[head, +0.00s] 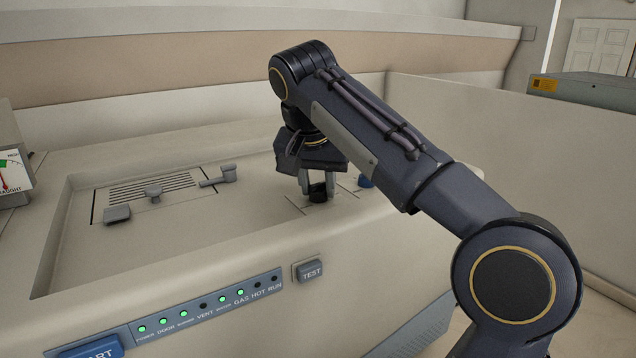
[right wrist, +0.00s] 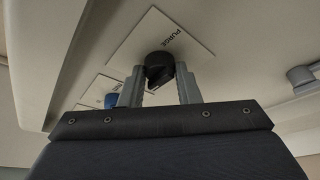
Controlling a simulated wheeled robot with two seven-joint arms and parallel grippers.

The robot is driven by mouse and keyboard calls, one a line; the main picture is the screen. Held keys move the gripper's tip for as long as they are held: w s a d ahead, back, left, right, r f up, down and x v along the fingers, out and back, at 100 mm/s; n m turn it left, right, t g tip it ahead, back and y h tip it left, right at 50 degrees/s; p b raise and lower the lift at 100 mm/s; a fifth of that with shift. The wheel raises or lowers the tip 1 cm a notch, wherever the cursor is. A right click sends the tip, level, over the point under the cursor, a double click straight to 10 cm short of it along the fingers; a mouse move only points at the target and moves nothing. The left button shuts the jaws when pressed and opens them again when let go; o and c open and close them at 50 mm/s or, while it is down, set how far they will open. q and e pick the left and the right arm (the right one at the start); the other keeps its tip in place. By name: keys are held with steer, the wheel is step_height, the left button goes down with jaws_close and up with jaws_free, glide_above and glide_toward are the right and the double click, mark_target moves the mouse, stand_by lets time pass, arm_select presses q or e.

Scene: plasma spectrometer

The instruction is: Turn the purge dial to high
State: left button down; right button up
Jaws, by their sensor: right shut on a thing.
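The purge dial is a black knob (head: 317,193) on a pale plate in the recessed top of the machine. It also shows in the right wrist view (right wrist: 158,68), beside the printed word PURGE. My right gripper (head: 318,186) points down at the dial from above, its two grey fingers on either side of the knob. In the right wrist view the gripper (right wrist: 160,82) is shut on the dial. The dial's pointer and scale marks are too small or hidden to read. My left gripper is in neither view.
A blue knob (head: 365,181) sits just right of the dial. Grey handles, one a lever (head: 222,174), stand by a slotted vent (head: 150,187) to the left. The front panel has a TEST button (head: 310,271) and a row of lamps (head: 200,306). A gauge (head: 12,172) stands at far left.

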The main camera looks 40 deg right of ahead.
stand_by(0.5)
steer(key=o, duration=1)
steer(key=shift+c, duration=0.2)
steer(key=shift+r, duration=0.1)
steer(key=v, duration=0.6)
steer(key=shift+a, duration=0.1)
steer(key=shift+v, duration=0.8)
